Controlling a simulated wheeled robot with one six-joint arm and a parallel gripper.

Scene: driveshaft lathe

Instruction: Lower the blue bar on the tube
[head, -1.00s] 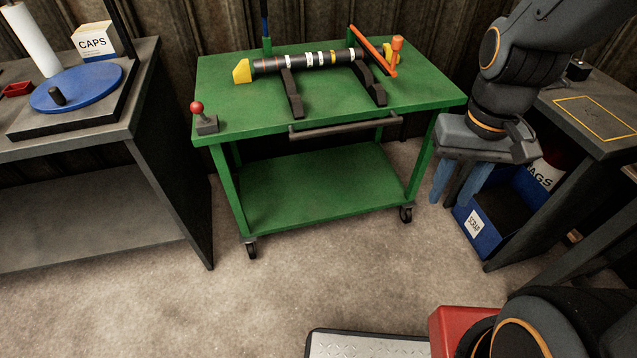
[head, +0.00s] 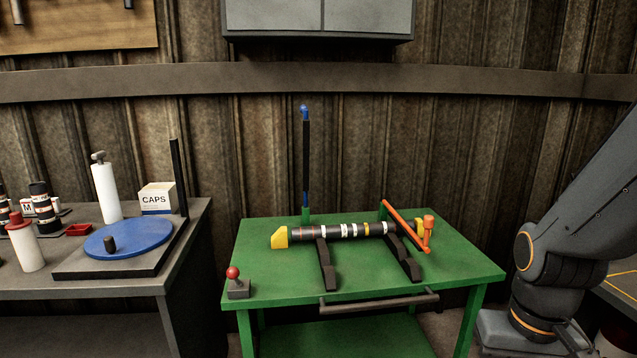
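The blue bar (head: 306,155) stands upright at the back left of the green cart. It is a dark bar with blue at its top end and a green foot on the cart top. The dark tube (head: 338,231), with white and yellow bands and yellow ends, lies across two black supports on the cart. An orange bar (head: 402,223) is down across the tube's right end. My gripper (head: 515,335) is at the lower right, right of the cart and apart from the bar and tube. Its fingers are cut off by the picture's lower edge.
The green cart (head: 460,268) has a red-knobbed lever (head: 235,283) at its front left and a front handle (head: 380,303). A grey bench (head: 100,286) at the left holds a blue turntable (head: 140,238) and a CAPS box (head: 158,199). A metal wall stands behind.

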